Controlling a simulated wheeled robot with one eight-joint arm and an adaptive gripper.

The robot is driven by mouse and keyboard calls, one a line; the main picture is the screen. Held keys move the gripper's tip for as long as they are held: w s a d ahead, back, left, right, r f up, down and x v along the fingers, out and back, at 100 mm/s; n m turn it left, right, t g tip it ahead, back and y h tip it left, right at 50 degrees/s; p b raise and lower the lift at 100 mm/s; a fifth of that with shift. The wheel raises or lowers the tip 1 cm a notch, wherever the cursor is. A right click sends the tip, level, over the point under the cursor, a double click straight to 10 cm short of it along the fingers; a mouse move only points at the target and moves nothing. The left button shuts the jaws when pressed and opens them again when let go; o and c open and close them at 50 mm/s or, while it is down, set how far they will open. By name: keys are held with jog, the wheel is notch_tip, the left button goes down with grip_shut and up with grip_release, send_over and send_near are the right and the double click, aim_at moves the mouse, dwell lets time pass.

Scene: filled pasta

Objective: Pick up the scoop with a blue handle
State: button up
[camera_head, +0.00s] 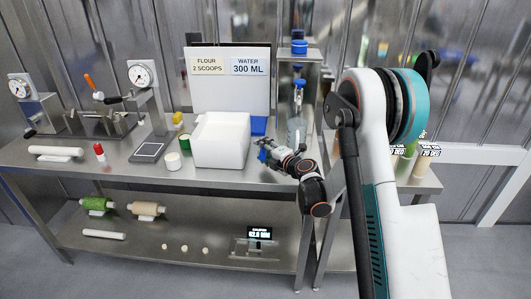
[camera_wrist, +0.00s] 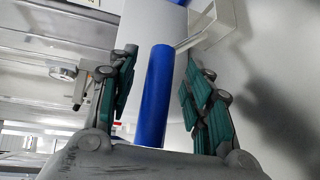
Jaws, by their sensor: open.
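The scoop's blue handle (camera_wrist: 157,95) shows in the wrist view, running lengthwise between the two teal-padded fingers of my gripper (camera_wrist: 158,80). The fingers are open, with a visible gap on each side of the handle. A thin rod leads from the handle's far end to a pale, box-like scoop head (camera_wrist: 213,27) at the upper right. In the head view my gripper (camera_head: 268,151) is at the right side of the white bin (camera_head: 220,158), above the steel table. The scoop is hard to make out there, with only small blue patches near the fingers.
A sign board (camera_head: 243,92) stands behind the bin.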

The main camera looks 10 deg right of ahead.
jog(key=shift+w, duration=0.1)
grip_shut()
jog(key=shift+r, duration=0.15)
